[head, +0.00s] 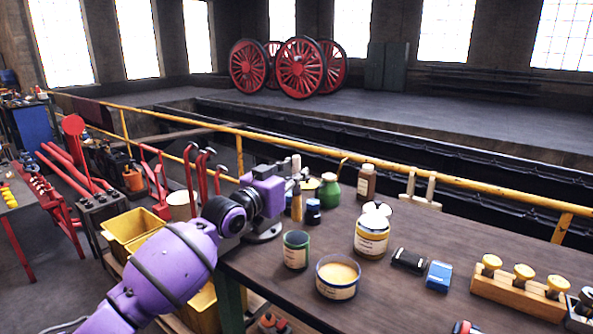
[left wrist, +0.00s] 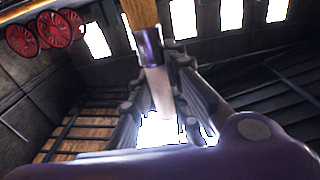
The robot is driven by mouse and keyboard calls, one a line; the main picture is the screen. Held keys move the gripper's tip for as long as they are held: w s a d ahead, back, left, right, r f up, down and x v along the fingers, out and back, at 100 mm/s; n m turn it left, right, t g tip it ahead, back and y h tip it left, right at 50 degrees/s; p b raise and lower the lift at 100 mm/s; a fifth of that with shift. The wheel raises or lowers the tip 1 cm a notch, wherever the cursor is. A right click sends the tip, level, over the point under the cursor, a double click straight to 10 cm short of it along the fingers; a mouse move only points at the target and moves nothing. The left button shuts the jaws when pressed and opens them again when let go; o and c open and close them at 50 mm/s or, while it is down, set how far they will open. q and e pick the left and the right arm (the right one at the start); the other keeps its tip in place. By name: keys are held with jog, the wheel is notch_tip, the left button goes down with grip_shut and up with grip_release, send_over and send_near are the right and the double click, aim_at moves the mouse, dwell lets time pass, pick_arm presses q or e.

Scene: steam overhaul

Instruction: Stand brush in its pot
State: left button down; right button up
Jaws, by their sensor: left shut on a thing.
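My left gripper (head: 292,186) reaches over the workbench's left end, shut on a brush. An open green pot (head: 295,252) with a cream label stands on the bench just below the brush in the picture. I cannot tell whether the brush is directly above it or behind it. My right gripper is not in view.
A wide tin of tan content (head: 338,279) and a labelled jar (head: 371,238) stand right of the pot. A dark blue bottle (head: 313,212), green jar (head: 328,191) and brown bottle (head: 366,183) stand behind. A blue box (head: 438,275) and wooden rack (head: 515,289) lie farther right.

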aim_at(293, 214)
pick_arm(q)
notch_tip(293, 214, down, 3)
jog(key=shift+f+b, duration=0.15)
jog(key=shift+b, duration=0.4)
jog(key=shift+f+b, duration=1.15)
jog(key=shift+f, duration=1.5)
jog(key=shift+f+b, duration=0.3)
jog(key=shift+f, duration=0.35)
jog(key=shift+f+b, duration=0.3)
jog(key=shift+f, duration=0.35)
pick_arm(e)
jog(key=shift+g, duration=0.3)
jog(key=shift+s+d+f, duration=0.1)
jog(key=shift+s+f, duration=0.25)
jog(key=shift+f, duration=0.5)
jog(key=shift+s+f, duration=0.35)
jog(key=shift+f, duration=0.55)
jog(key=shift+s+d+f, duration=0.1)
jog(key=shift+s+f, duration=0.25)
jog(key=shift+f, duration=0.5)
pick_arm(q)
jog(key=c, duration=1.6)
grip_release()
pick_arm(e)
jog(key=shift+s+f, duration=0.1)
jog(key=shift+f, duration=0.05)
pick_arm(q)
jog(key=v, duration=1.2)
